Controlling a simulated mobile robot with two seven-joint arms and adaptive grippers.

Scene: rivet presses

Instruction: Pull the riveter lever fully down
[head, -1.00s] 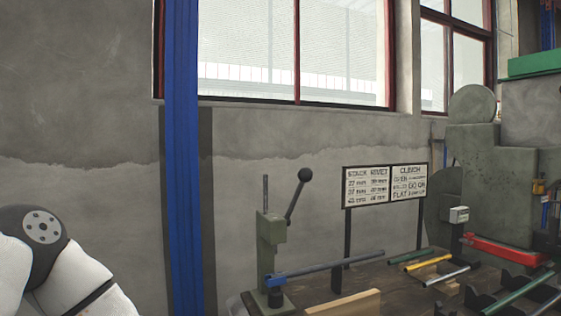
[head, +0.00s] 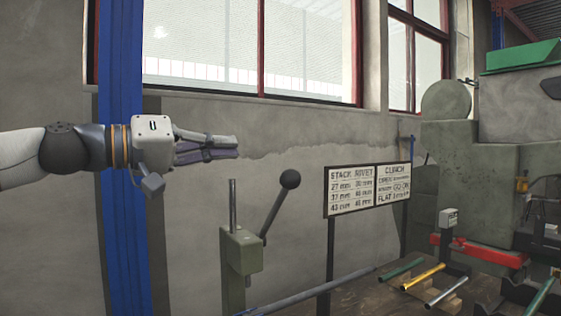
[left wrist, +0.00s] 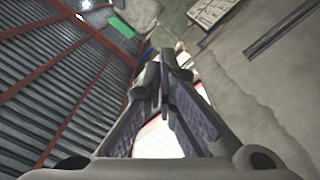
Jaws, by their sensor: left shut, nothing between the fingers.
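The riveter (head: 241,252) is a green-grey press with a thin upright rod, in the lower middle of the head view. Its lever (head: 275,213) is a dark arm tilted up and to the right, ending in a black ball knob (head: 290,179). My left gripper (head: 238,147) is shut and empty, pointing right. In the picture it lies above and to the left of the knob, apart from it. The left wrist view shows its fingers (left wrist: 165,72) close together with nothing between them. The riveter's base is cut off by the frame. My right gripper is out of view.
A sign board (head: 367,189) on posts stands right of the riveter. A grey bar (head: 310,290) runs beside the press. Coloured rods (head: 423,277) and a red lever (head: 480,250) lie farther right. A blue column (head: 122,60) stands behind my left arm.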

